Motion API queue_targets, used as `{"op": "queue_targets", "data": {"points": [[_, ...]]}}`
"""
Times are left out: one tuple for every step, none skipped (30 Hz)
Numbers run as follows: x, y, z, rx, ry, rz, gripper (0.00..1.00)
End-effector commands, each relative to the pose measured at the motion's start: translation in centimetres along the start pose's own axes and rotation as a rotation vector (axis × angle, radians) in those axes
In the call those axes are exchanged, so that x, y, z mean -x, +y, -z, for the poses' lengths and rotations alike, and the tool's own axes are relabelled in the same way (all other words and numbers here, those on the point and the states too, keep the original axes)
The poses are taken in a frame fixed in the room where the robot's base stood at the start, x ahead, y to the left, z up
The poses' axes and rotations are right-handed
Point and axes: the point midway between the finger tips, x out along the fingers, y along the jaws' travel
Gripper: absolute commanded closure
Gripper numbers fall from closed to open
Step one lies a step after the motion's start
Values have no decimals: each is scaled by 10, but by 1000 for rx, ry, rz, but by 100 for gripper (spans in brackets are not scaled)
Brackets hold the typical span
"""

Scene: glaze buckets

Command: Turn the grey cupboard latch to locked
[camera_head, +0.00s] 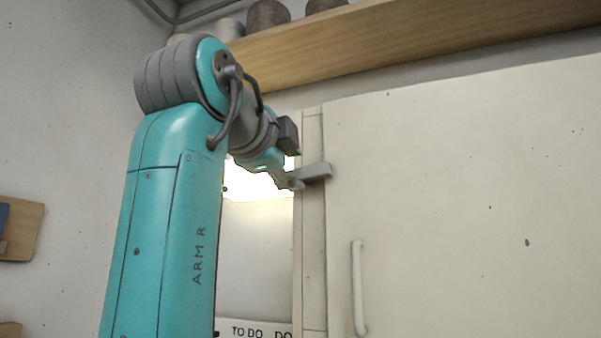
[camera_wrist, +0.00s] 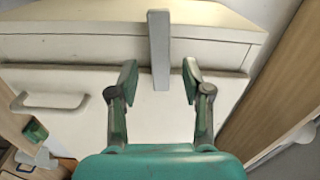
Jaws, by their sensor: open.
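The grey latch (camera_head: 315,171) is a flat bar across the left edge of the cream cupboard (camera_head: 450,190) in the head view. It lies roughly level, crossing the frame strip beside the door. In the wrist view the latch (camera_wrist: 159,50) runs down from the top of the picture. My gripper (camera_wrist: 160,78) is open, with one finger on each side of the bar's near end and a visible gap on both sides. In the head view my gripper (camera_head: 292,183) is at the latch's left end; the fingers are partly hidden there, and contact cannot be told.
A pale door handle (camera_head: 357,288) stands out below the latch; it also shows at left in the wrist view (camera_wrist: 50,102). A wooden shelf (camera_head: 400,42) with pots (camera_head: 267,15) runs above the cupboard. A "TO DO" board (camera_head: 250,331) is lower down.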

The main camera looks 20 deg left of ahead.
Motion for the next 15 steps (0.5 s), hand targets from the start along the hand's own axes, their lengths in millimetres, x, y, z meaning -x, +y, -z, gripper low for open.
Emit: {"op": "queue_targets", "data": {"points": [[-8,0,0,2,2,-1,51],[-11,0,0,2,1,-1,51],[-16,0,0,1,1,-1,51],[-19,0,0,1,1,-1,51],[-21,0,0,1,1,-1,51],[-24,0,0,1,1,0,51],[-25,0,0,0,0,0,51],[-27,0,0,0,0,0,51],[-28,0,0,0,-1,0,51],[-28,0,0,0,-1,0,51],[-29,0,0,0,-1,0,51],[-29,0,0,0,-1,0,51],[-29,0,0,0,-1,0,51],[-29,0,0,0,-1,0,51],[-29,0,0,0,-1,0,51]]}}
